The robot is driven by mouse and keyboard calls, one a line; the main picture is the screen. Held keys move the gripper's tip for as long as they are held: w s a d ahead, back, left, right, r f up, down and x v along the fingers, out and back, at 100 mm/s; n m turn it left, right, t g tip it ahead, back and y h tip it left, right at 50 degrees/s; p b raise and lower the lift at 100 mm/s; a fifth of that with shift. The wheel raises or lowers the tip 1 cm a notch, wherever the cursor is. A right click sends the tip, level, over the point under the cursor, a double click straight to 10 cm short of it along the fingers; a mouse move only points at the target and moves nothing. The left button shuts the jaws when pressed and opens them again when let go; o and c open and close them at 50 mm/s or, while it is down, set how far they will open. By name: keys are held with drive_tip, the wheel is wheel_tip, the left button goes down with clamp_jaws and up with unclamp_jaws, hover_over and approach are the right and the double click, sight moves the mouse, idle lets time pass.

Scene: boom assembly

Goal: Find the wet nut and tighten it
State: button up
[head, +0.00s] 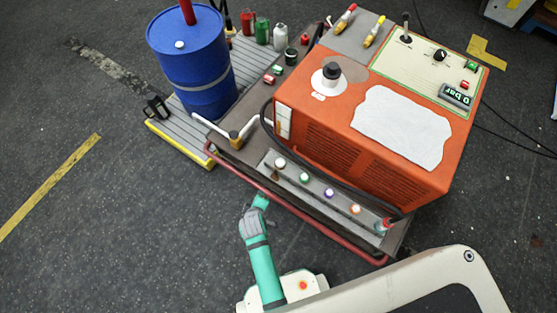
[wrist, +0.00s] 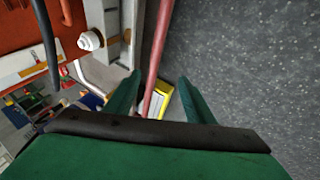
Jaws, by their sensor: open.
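In the head view a grey manifold bar (head: 318,198) runs along the front of the orange machine. I cannot tell which nut is wet. A white fitting (wrist: 91,40) shows at the upper left of the wrist view, outside the fingers. My gripper (head: 260,202) is beside the cart's front edge, left of the bar. In the wrist view its two green fingers (wrist: 158,98) are apart, with nothing held.
A red rail (head: 300,218) edges the cart; it also appears between my fingers in the wrist view (wrist: 161,50), at unclear depth. A black hose (head: 300,172) curves above the fittings. A blue drum (head: 195,62) stands on a yellow-edged platform. Floor to the left is clear.

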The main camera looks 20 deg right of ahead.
drive_tip(key=w+d+n+g+h, duration=0.1)
drive_tip(key=w+d+n+g, duration=0.25)
drive_tip(key=w, duration=0.55)
drive_tip(key=n+g+h, duration=0.2)
drive_tip(key=g, duration=0.2)
approach(280, 162)
drive_tip(key=x, duration=0.8)
drive_tip(key=shift+w+f, duration=0.1)
drive_tip(key=shift+c, duration=0.3)
drive_tip(key=c, duration=1)
